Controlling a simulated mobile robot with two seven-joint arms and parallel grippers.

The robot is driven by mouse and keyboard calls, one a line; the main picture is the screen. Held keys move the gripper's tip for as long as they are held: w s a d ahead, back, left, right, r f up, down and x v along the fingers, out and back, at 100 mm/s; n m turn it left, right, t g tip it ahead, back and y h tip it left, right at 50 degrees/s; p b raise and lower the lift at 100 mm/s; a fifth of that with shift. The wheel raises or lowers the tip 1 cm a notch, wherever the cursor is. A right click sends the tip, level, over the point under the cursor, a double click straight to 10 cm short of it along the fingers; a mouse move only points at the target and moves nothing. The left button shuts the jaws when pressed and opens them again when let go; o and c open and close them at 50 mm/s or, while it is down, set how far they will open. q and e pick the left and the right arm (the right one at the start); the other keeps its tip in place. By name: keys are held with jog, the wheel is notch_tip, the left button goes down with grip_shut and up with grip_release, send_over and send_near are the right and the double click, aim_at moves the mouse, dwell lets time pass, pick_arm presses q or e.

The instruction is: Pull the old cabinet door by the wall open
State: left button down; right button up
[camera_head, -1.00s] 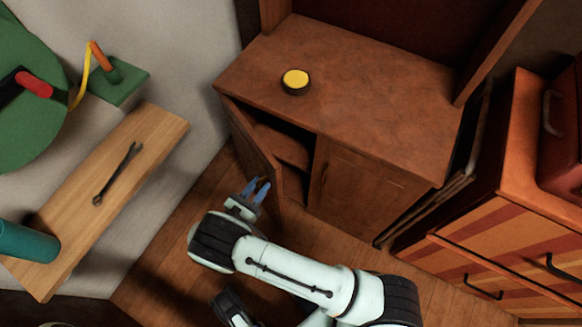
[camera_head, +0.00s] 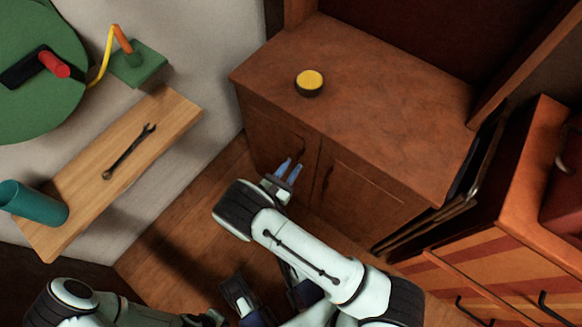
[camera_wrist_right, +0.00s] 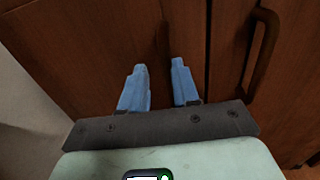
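The old brown wooden cabinet (camera_head: 360,110) stands by the wall. Its left door (camera_head: 262,135) looks shut, with a dark handle (camera_head: 301,148) near its right edge. The right door (camera_head: 365,190) is also shut; its handle (camera_head: 327,178) shows in the right wrist view (camera_wrist_right: 262,55) too. My right gripper (camera_head: 288,172) is open, its blue fingers apart in front of the left door, near that door's handle. In the right wrist view the fingers (camera_wrist_right: 160,88) point at the door with a dark upright shape between them. My left arm (camera_head: 75,298) is at the bottom left; its finger state is unclear.
A yellow-topped round tin (camera_head: 309,83) sits on the cabinet top. A wooden shelf with a wrench (camera_head: 130,150) and a teal cylinder (camera_head: 35,203) is at left. Orange striped drawers (camera_head: 510,240) stand close on the right. Floor in front of the cabinet is bare.

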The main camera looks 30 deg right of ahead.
jog(key=shift+a, duration=0.1)
jog(key=s+v, duration=0.1)
jog(key=v, duration=1.4)
jog(key=shift+s+d, duration=0.3)
dwell(0.6)
dwell(0.7)
